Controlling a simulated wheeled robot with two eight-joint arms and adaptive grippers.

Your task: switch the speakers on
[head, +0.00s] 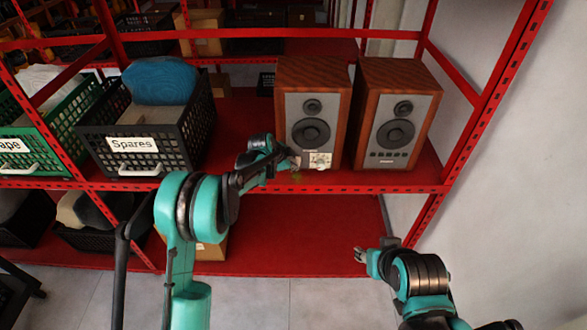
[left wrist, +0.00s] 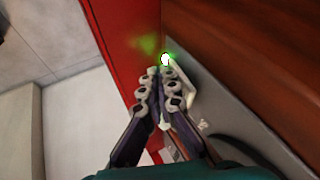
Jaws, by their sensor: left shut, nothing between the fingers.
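Two wooden speakers with grey fronts stand side by side on the red shelf: the left speaker (head: 312,88) and the right speaker (head: 398,104). The left speaker has a small pale panel (head: 320,160) low on its front. My left gripper (head: 294,161) is shut and empty at that speaker's lower front. In the left wrist view, the shut fingertips (left wrist: 159,73) are close by a bright white-green light (left wrist: 165,59) with a green glow around it. I cannot tell whether they touch the panel. My right gripper (head: 361,255) is low at the right, away from the speakers; its finger opening is unclear.
A black "Spares" crate (head: 131,161) holding a blue item (head: 160,80) stands left of the speakers. A green crate (head: 33,140) is farther left. The red shelf edge (head: 385,189) and rack post (head: 497,88) bound the space. The lower shelf (head: 310,235) has free room.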

